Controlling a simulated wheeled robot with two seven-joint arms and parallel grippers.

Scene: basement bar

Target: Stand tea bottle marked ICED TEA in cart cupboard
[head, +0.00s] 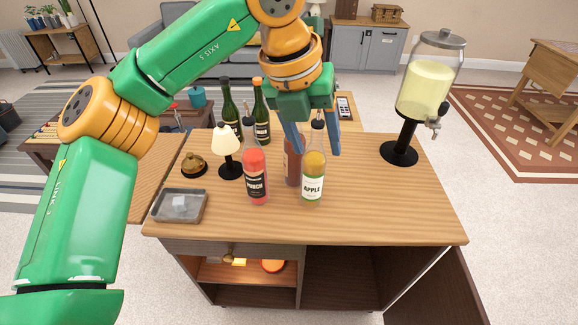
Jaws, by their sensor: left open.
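A reddish-brown bottle (292,168) stands on the cart top (400,205), partly behind the bottle marked APPLE (313,180). Its label is hidden, so I cannot read ICED TEA on it. My left gripper (315,142) is open and points down over these two bottles. My right gripper is not in view.
A red bottle marked PUNCH (256,177) stands just left. A small lamp (228,150), a brass bell (193,165) and a grey tray (180,206) are further left. Dark green bottles (262,115) stand behind. A drink dispenser (425,85) stands back right. The front right top is clear.

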